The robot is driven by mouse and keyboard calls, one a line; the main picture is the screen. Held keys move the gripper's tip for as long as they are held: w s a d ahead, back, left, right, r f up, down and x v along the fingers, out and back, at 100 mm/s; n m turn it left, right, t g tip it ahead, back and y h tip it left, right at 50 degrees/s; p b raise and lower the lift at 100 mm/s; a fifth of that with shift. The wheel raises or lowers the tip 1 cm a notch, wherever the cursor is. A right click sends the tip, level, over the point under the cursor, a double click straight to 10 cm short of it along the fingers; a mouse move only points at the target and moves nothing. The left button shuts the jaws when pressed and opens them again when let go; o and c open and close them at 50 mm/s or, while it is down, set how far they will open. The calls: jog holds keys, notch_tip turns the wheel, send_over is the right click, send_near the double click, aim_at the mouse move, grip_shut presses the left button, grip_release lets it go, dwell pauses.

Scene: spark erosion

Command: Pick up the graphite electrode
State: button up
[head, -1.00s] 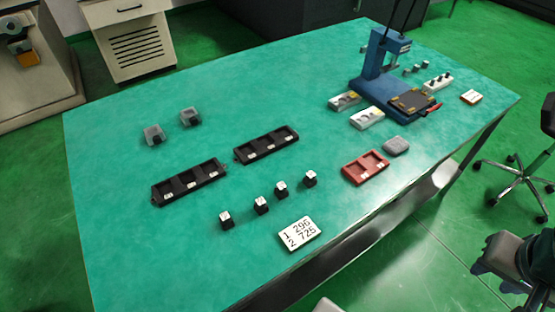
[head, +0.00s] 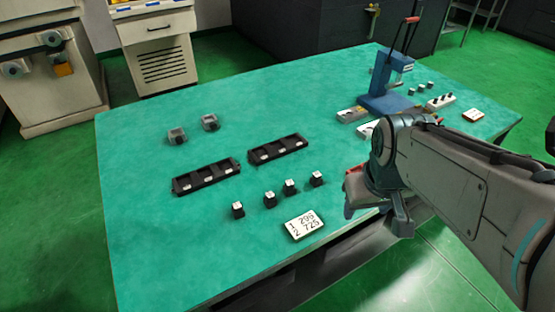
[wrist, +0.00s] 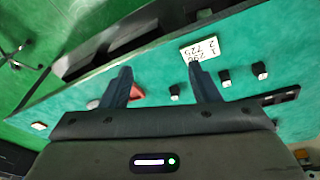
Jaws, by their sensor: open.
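Several small dark blocks with white top labels stand in a loose row on the green table; they look like the electrodes. In the head view they include a left block (head: 238,210), two middle blocks (head: 270,199) (head: 289,187) and a right block (head: 317,179). I cannot tell which one is meant. Some also show in the wrist view (wrist: 262,71). My gripper (wrist: 160,72) is open and empty, its two fingers apart over the table's front edge. In the head view it is to the right of the row, apart from the blocks, partly hidden by my arm.
A white number card (head: 304,225) lies in front of the blocks. Two black trays (head: 206,177) (head: 278,149) lie behind them, with two grey pieces (head: 177,136) (head: 210,122) farther back. A blue press (head: 385,92) stands at the back right. The left of the table (head: 135,230) is clear.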

jog(key=w+a+n+g, duration=0.1)
jog(key=w+a+n, duration=0.5)
jog(key=w+n, duration=0.55)
jog(key=n+g, duration=0.2)
jog(key=n, duration=1)
send_over(290, 183)
notch_tip(290, 183, down, 5)
notch_tip(290, 183, down, 8)
jog(key=shift+w+a+r, duration=0.1)
jog(key=shift+w+a, duration=0.05)
jog(key=shift+f+p, duration=0.35)
jog(key=shift+f, duration=2.65)
jog(key=c, duration=1.1)
